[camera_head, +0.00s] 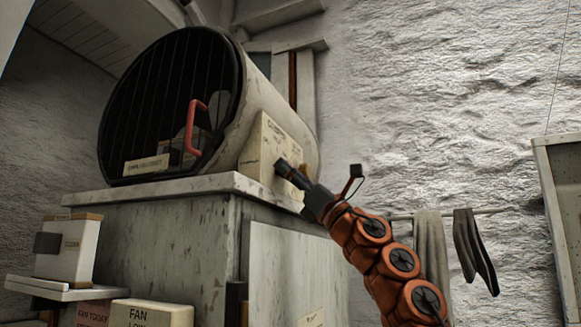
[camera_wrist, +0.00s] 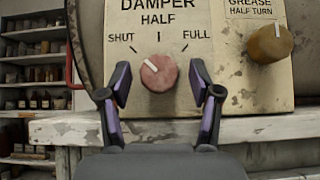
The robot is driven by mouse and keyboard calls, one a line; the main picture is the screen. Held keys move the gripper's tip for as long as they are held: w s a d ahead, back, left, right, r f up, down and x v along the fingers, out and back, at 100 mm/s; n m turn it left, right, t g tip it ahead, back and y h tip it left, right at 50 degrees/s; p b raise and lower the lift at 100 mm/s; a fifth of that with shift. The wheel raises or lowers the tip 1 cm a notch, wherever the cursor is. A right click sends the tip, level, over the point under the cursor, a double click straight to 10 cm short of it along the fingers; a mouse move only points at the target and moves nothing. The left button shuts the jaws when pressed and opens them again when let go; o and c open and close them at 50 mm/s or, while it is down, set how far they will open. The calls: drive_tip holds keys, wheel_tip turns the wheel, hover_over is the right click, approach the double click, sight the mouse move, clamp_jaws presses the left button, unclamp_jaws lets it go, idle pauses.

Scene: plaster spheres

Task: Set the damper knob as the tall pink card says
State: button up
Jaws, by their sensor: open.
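In the wrist view the damper knob (camera_wrist: 159,76) is round and dull red, on a cream panel (camera_wrist: 225,75) lettered DAMPER, with SHUT at left, HALF at top and FULL at right. Its white mark points up-left, towards the SHUT tick. My gripper (camera_wrist: 160,82) is open, one finger at each side of the knob in the picture; I see no clear contact. In the head view my gripper (camera_head: 287,170) is at the panel (camera_head: 265,143), and the knob is hidden. A pinkish card (camera_head: 93,315) at lower left reads FAN TODAY; its lower part is cut off.
A brown GREASE knob (camera_wrist: 270,43) is close right of my gripper. A ledge (camera_wrist: 240,127) runs below the panel. In the head view a big grilled drum (camera_head: 170,105) stands on the cabinet (camera_head: 165,255). A cream FAN LOW box (camera_head: 150,315) is beside the pinkish card.

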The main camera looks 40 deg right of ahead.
drive_tip(key=c, duration=1.1)
